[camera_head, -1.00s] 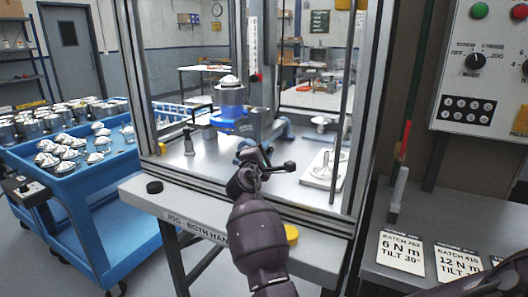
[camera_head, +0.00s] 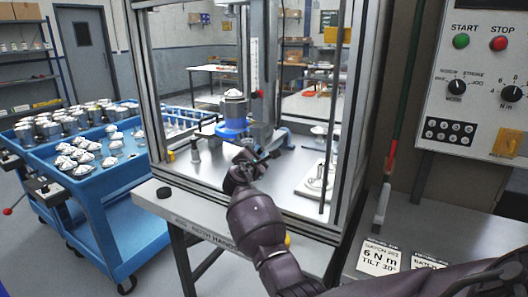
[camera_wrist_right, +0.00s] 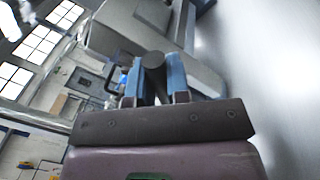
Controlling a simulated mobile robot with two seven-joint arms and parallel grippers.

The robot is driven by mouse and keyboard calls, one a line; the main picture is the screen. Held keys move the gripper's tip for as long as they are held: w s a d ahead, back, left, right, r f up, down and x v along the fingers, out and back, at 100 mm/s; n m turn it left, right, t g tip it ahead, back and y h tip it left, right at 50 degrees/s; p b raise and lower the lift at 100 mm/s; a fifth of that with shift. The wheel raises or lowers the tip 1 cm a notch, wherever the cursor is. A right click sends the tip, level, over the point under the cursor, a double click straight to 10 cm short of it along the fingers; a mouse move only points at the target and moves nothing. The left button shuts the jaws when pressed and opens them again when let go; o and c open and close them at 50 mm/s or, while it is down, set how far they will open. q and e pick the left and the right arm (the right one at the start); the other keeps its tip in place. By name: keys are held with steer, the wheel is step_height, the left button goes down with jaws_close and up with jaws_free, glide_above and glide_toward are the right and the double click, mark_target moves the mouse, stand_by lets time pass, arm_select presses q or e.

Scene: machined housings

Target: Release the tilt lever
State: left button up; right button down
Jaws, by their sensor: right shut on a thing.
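My right gripper (camera_head: 258,157) reaches into the open front of the glazed press enclosure, just in front of the blue fixture (camera_head: 236,130). In the right wrist view its two blue fingers (camera_wrist_right: 156,82) are closed around a dark, round-ended knob, which I take for the end of the tilt lever (camera_wrist_right: 153,60). The rest of the lever is hard to make out behind the gripper in the head view. A metal housing with a white cone top (camera_head: 234,97) sits upright on the blue fixture. My left gripper does not show.
A blue cart (camera_head: 115,190) with several cone-topped parts stands at left. Enclosure posts (camera_head: 345,120) flank the work space. A control panel (camera_head: 470,90) is at right, above a bench with a 6 N m, tilt 30° card (camera_head: 380,256). A white tray (camera_head: 314,182) lies inside the enclosure.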

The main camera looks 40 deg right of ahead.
steer(key=shift+w+r+n+p, duration=0.2)
steer(key=shift+r+n+p, duration=0.2)
steer(key=shift+r, duration=0.1)
steer(key=shift+a+f, duration=0.1)
steer(key=shift+f, duration=0.1)
steer(key=c, duration=1.1)
jaws_free()
steer(key=p+v, duration=0.1)
steer(key=v, duration=0.9)
steer(key=shift+s+a, duration=0.25)
steer(key=shift+a, duration=0.1)
steer(key=shift+c, duration=0.4)
